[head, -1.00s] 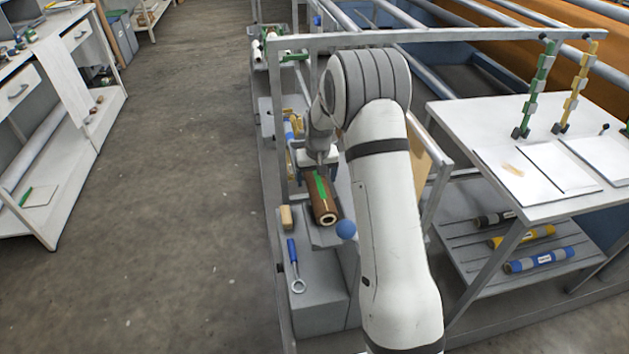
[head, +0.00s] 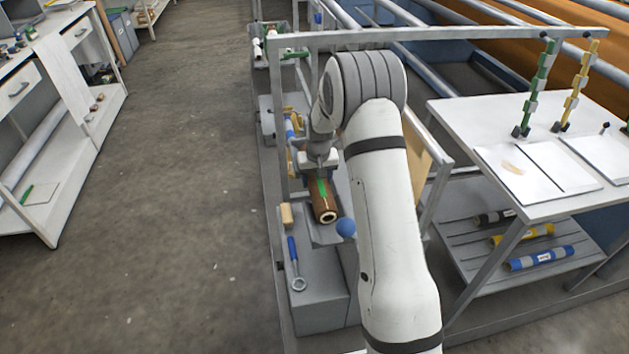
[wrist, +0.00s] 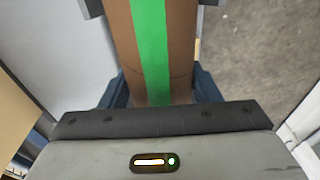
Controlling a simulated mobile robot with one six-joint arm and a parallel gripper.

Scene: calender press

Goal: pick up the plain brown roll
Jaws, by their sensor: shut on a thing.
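A brown roll (head: 325,206) with a hollow end and a green stripe along its top lies lengthwise at the grey stand beside the machine. It is not plain, as the stripe shows clearly in the wrist view too (wrist: 123,35). My gripper (head: 320,178) is over the roll's far part. In the wrist view its dark blue fingers (wrist: 162,88) are on both sides of the roll, shut on it. The hand hides the roll's far end in the head view. I cannot tell whether the roll is clear of its support.
A tan block (head: 286,215) and a blue-handled wrench (head: 293,258) lie left of the roll. A blue ball (head: 346,228) is close to its right. A metal rail (head: 400,40) crosses above. The right table's lower shelf (head: 470,262) holds black, yellow and blue rolls. The left floor is clear.

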